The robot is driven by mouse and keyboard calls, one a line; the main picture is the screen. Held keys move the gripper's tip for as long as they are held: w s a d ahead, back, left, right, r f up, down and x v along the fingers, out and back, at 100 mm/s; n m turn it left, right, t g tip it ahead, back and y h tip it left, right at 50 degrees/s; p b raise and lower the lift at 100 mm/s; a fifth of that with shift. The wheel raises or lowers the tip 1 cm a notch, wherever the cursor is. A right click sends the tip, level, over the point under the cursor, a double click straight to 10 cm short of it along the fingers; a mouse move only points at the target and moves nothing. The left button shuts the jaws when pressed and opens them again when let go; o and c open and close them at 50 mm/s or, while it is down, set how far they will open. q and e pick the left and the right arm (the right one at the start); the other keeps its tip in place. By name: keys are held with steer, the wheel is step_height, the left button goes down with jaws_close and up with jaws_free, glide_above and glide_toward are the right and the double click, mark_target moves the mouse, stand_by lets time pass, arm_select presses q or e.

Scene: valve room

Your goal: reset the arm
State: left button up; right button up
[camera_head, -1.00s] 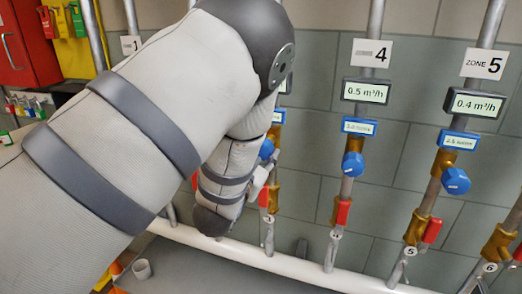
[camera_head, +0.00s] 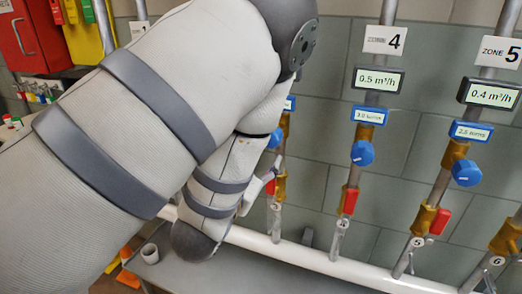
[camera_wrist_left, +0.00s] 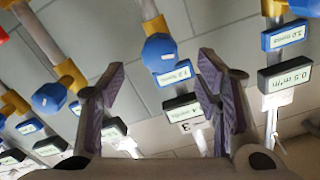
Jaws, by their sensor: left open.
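My left arm fills the left half of the head view and bends down in front of the pipe wall. Only a bit of my left gripper (camera_head: 268,180) shows there, past the forearm, near a pipe with a red valve handle. In the wrist view my left gripper (camera_wrist_left: 163,82) has its two fingers wide apart with nothing held. A blue knob (camera_wrist_left: 159,50) on a brass fitting shows between and beyond the fingertips; the frames do not show contact. My right gripper is not in view.
Pipes carry displays, blue knobs (camera_head: 362,153) and red handles (camera_head: 349,201). Zone 4 (camera_head: 385,40) and Zone 5 (camera_head: 500,53) signs hang above. A white horizontal pipe (camera_head: 310,256) runs below. A small grey cup (camera_head: 150,253) stands at lower left, beside orange objects.

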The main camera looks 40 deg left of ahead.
arm_select(q)
steer(key=s+d+f+n+g+h, duration=0.1)
steer(key=s+f+g, duration=0.45)
steer(key=f, duration=0.55)
steer(key=s+d+f+g+h, duration=0.1)
steer(key=s+f+g, duration=0.4)
steer(key=f, duration=0.7)
steer(key=s+d+f+g, duration=0.2)
steer(key=s+f+g, duration=0.1)
steer(key=s, duration=0.6)
steer(key=s+d+f+g+h, duration=0.1)
steer(key=s+d+f+g, duration=0.1)
steer(key=s, duration=0.7)
steer(key=s+d+f+n+g+h, duration=0.1)
steer(key=s+f+g, duration=0.3)
steer(key=s, duration=0.6)
steer(key=shift+d+f, duration=0.45)
steer(key=shift+d, duration=0.1)
